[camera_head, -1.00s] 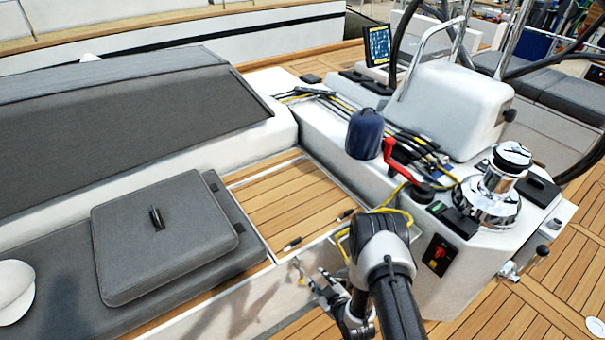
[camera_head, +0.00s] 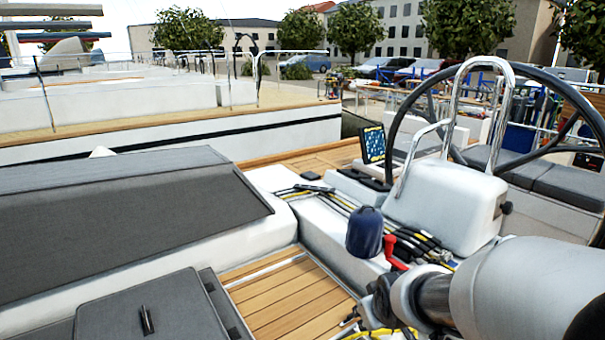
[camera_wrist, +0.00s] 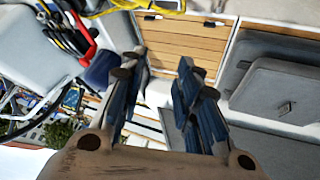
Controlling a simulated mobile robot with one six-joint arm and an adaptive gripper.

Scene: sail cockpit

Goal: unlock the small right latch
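A small dark latch (camera_wrist: 153,17) sits at the edge of the teak hatch panel (camera_wrist: 180,48) in the wrist view, on the side toward the cockpit console. A second similar latch (camera_wrist: 212,23) sits on the same edge, toward the grey cushions. The wrist picture is roughly upside down. My gripper (camera_wrist: 160,62) is open and empty, its two dark blue fingers apart. It points toward the panel and appears clear of both latches. In the head view my arm covers the lower right, and I cannot make out the fingers or the latches clearly.
The white console (camera_head: 440,205) carries a blue winch cover (camera_head: 365,232), a red lever (camera_head: 391,252) and ropes. A yellow rope (camera_wrist: 160,5) lies near the latches. A grey cushion (camera_head: 150,308) is at lower left. A steering wheel (camera_head: 540,85) stands behind.

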